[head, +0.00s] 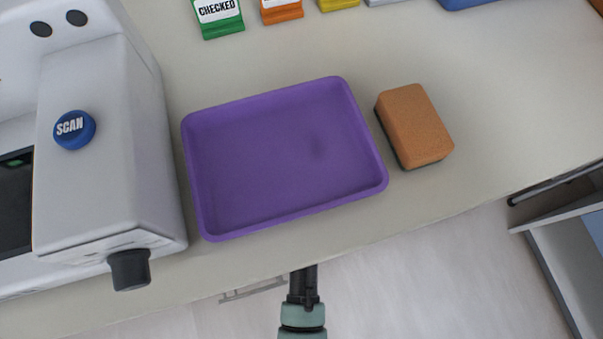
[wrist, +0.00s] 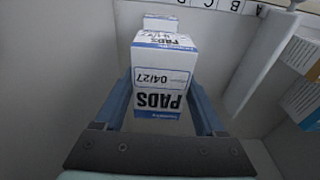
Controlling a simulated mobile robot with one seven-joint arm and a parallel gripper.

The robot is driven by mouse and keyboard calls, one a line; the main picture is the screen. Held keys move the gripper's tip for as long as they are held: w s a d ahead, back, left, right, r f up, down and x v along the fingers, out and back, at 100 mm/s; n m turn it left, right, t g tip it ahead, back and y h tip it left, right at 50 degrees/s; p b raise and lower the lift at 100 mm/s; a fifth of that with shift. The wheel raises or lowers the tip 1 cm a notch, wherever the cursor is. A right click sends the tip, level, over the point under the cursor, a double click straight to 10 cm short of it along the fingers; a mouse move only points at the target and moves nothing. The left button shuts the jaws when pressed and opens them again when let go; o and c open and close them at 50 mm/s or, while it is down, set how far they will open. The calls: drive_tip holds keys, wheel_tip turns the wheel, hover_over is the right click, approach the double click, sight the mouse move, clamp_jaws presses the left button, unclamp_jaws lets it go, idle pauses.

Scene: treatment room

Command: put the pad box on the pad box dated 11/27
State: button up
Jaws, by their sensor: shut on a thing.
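In the wrist view my gripper (wrist: 161,104) is shut on a white pad box (wrist: 163,80) with blue bands, one finger along each side. Its near face reads PADS and 04/27, with PADS upside down. Smaller print on its upper face is hard to read. Another white box (wrist: 160,23) shows just beyond it, partly hidden by the held box; its date cannot be read, and I cannot tell whether the two touch. No box dated 11/27 can be made out clearly. My gripper does not show in the head view.
The held box is between pale walls, a white upright panel (wrist: 262,60) close at right. A lettered strip (wrist: 235,6) is at the top, other boxes (wrist: 302,98) at far right. The head view shows a counter with an empty purple tray (head: 285,160), orange block (head: 413,124) and scanner (head: 105,140).

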wheel_tip(320, 180, down, 4)
drive_tip(key=shift+r+b, duration=0.25)
drive_tip(key=shift+b, duration=0.5)
wheel_tip(320, 180, down, 4)
drive_tip(key=shift+d+r+b, duration=0.1)
drive_tip(key=shift+r+b, duration=0.1)
drive_tip(key=shift+b, duration=0.75)
drive_tip(key=shift+w+d, duration=0.1)
drive_tip(key=shift+r, duration=0.1)
drive_tip(key=o, duration=1.4)
drive_tip(key=shift+s+d+r+p, duration=0.15)
drive_tip(key=shift+r+p, duration=0.45)
drive_tip(key=shift+r, duration=0.65)
drive_tip(key=shift+s+a+r+p, duration=0.15)
drive_tip(key=shift+r+p, duration=0.4)
drive_tip(key=shift+r, duration=0.7)
drive_tip(key=shift+s+d+r+p, duration=0.2)
drive_tip(key=shift+r+p, duration=0.4)
drive_tip(key=shift+r, duration=0.65)
